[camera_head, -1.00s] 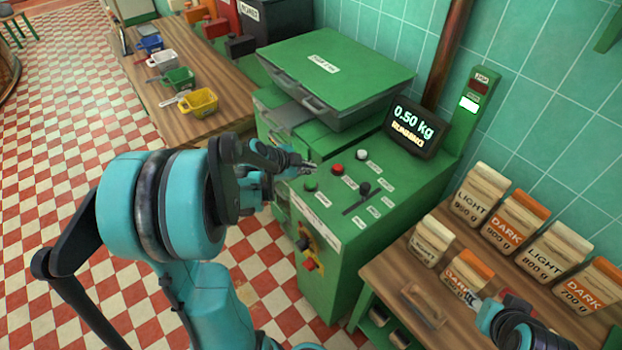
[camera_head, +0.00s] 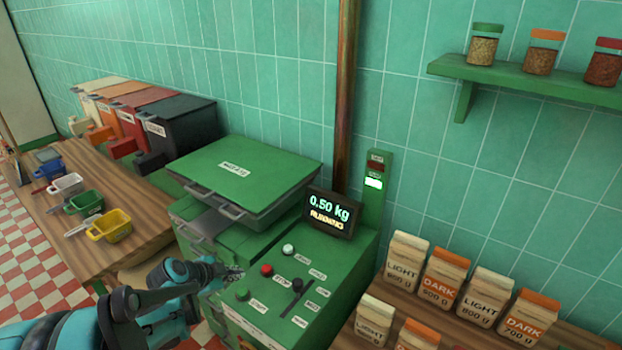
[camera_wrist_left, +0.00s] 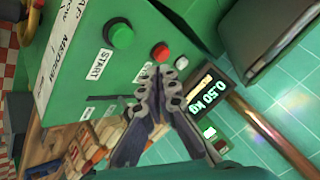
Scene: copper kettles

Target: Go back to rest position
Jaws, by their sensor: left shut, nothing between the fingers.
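My left gripper (camera_head: 234,274) is shut and empty at the near-left edge of the green machine's control panel (camera_head: 330,268), close to the green start button (camera_head: 242,294). In the left wrist view the closed fingers (camera_wrist_left: 158,78) appear in front of the panel, with the start button (camera_wrist_left: 120,35) and the red stop button (camera_wrist_left: 161,52) near their tips. I cannot tell whether they touch the panel. My right gripper is out of view.
The machine's display (camera_head: 329,214) reads 0.50 kg, running. Its lid (camera_head: 240,172) is down. Coloured scoops, such as a yellow one (camera_head: 112,226), stand on the left table. Light and dark bags (camera_head: 443,277) stand at right. Jars sit on a wall shelf (camera_head: 530,86).

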